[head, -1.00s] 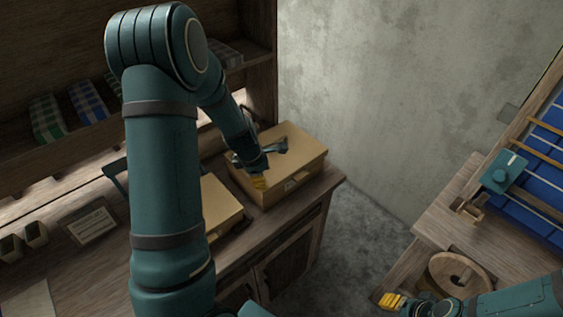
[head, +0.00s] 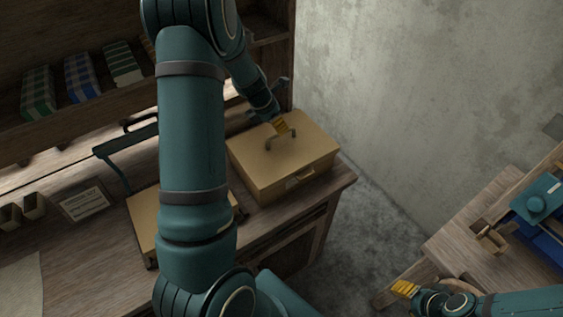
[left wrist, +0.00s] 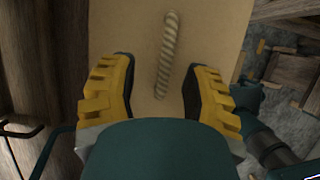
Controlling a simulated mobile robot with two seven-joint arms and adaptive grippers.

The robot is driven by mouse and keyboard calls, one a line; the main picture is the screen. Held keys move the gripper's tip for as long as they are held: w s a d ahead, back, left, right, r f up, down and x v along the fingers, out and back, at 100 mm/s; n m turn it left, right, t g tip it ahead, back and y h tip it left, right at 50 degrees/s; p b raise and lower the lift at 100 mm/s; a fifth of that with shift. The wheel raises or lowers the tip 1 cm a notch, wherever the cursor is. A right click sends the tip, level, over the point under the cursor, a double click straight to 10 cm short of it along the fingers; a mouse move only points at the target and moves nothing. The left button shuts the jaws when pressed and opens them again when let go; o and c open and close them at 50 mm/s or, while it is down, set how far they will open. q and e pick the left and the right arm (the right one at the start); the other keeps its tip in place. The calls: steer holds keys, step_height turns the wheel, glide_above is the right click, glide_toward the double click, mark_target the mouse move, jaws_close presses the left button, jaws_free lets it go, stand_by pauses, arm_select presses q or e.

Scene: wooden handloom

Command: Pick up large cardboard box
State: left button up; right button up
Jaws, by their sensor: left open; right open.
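The large cardboard box (head: 312,157) sits on the wooden cabinet top, its lid shut and a label on its front. My left gripper (head: 281,139) is open above the box's lid. In the left wrist view, the cardboard surface (left wrist: 208,28) fills the middle, and a twisted rope handle (left wrist: 168,50) lies between the spread fingers of my left gripper (left wrist: 157,82), nearer the right one. I cannot tell whether the fingers touch the lid. My right gripper (head: 404,288) is open and empty at the lower right, away from the box.
A second cardboard box (head: 146,222) stands left of it, partly hidden by my left arm. A shelf with folded checked cloths (head: 82,77) is above. A concrete wall (head: 420,90) is close on the right.

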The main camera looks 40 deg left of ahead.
mark_target(281, 156)
arm_select(q)
steer(key=x, duration=0.4)
steer(key=b+x, duration=0.1)
steer(key=x, duration=0.1)
steer(key=shift+s+d, duration=0.3)
steer(key=shift+d, duration=0.05)
steer(key=shift+w+f, duration=0.2)
steer(key=shift+f, duration=0.05)
steer(key=shift+r, duration=0.1)
jaws_close()
